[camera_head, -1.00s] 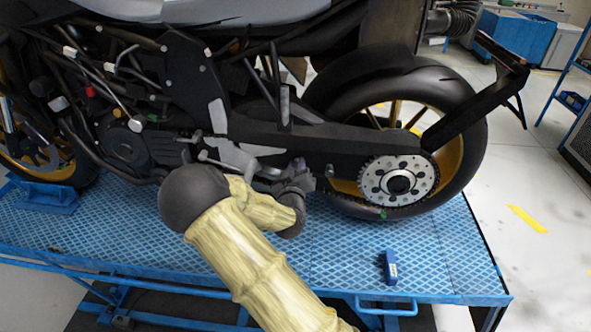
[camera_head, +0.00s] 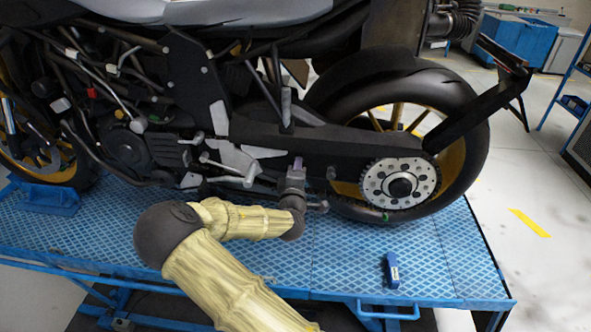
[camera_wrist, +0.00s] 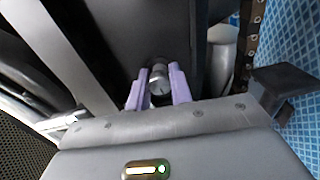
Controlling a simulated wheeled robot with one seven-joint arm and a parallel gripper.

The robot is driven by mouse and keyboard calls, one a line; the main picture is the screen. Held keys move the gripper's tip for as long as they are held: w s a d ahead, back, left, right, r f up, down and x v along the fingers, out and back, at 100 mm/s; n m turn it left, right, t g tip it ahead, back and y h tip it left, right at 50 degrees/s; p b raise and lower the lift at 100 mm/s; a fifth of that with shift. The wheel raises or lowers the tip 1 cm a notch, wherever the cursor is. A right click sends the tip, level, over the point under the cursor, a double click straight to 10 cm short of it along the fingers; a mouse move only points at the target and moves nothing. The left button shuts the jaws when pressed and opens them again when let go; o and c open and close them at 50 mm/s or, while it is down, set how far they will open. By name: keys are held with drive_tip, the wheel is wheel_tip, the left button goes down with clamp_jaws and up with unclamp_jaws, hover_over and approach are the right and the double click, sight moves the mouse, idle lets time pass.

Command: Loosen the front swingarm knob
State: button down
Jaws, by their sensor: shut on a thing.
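The front swingarm knob (camera_wrist: 158,84) is a small grey ribbed cylinder on the dark swingarm, in the middle of the wrist view. My gripper (camera_wrist: 158,92) has its two purple fingers on either side of the knob and is shut on it. In the head view my gripper (camera_head: 297,165) is at the lower edge of the black swingarm (camera_head: 320,140), left of the rear sprocket. The knob is hidden there behind my gripper.
The motorcycle stands on a blue patterned lift table (camera_head: 330,250). A small blue box (camera_head: 391,270) lies near the table's front edge. The rear sprocket (camera_head: 399,183) and rear wheel (camera_head: 470,110) are to the right. The foot lever (camera_head: 240,172) is close on the left.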

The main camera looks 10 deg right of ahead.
drive_tip(key=shift+n, duration=1.2)
drive_tip(key=shift+a+f, duration=0.1)
drive_tip(key=c, duration=1.3)
unclamp_jaws()
drive_tip(key=shift+o, duration=0.2)
